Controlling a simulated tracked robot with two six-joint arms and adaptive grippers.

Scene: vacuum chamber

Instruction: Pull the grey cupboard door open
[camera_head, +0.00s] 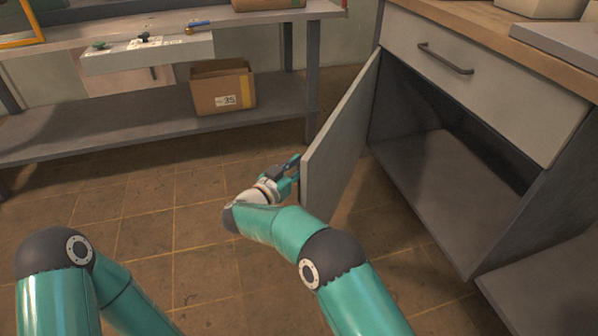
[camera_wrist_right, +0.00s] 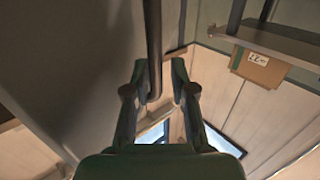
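The grey cupboard door (camera_head: 340,140) stands swung wide open in the head view, hinged near the cupboard's left front edge. The cupboard's inside (camera_head: 430,185) shows and looks empty. My right gripper (camera_head: 292,165) is at the door's free edge, on its left, outer face, partly hidden by the door. In the right wrist view, the dark bar handle (camera_wrist_right: 153,45) runs between the fingers of my right gripper (camera_wrist_right: 158,72). The fingers are apart, with a gap between the bar and the right finger. My left gripper is out of view; only its arm shows at lower left.
A drawer (camera_head: 480,85) with a dark handle is shut above the cupboard opening. A grey panel (camera_head: 550,290) lies at lower right. A shelf bench (camera_head: 120,125) with a cardboard box (camera_head: 222,88) stands behind left. The tiled floor (camera_head: 170,215) left of the door is clear.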

